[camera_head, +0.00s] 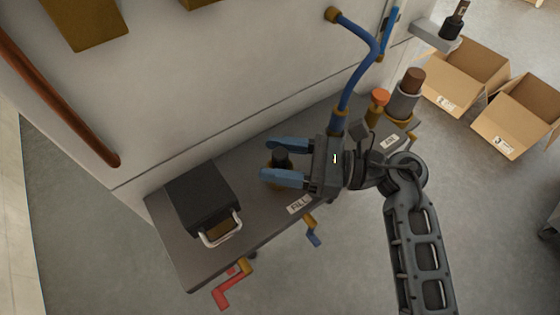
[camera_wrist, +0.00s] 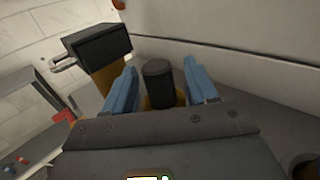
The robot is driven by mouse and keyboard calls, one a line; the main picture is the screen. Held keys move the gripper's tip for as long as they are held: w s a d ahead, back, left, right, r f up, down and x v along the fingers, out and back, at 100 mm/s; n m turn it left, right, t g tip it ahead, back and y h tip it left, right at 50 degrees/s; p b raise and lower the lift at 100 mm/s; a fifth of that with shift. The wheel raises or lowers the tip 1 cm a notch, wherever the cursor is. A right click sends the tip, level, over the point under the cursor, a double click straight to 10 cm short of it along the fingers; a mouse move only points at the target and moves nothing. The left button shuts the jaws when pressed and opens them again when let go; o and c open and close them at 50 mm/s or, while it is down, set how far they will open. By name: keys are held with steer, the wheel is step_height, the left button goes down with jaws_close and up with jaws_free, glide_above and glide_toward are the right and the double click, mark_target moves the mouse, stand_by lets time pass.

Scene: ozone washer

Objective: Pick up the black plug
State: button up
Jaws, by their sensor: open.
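The black plug (camera_head: 282,158) is a short dark cylinder seated in a brass-coloured fitting on the grey shelf (camera_head: 255,225). It also stands upright in the wrist view (camera_wrist: 158,82), with the yellow-brown fitting partly visible around its lower part. My gripper (camera_head: 284,160) is open, its two blue fingers on either side of the plug. In the wrist view my gripper (camera_wrist: 162,85) shows gaps between the plug and both fingers. The plug's lower end is hidden in the wrist view by my gripper's body.
A black box with a metal handle (camera_head: 200,200) sits left on the shelf. A blue pipe (camera_head: 357,85) rises behind my gripper. A grey cylinder with a brown top (camera_head: 402,100) stands at right. Red (camera_head: 232,286) and blue (camera_head: 313,235) valve handles hang at the front. Cardboard boxes (camera_head: 465,75) lie on the floor.

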steer(key=shift+c, duration=0.5)
steer(key=c, duration=0.9)
steer(key=shift+r, duration=0.15)
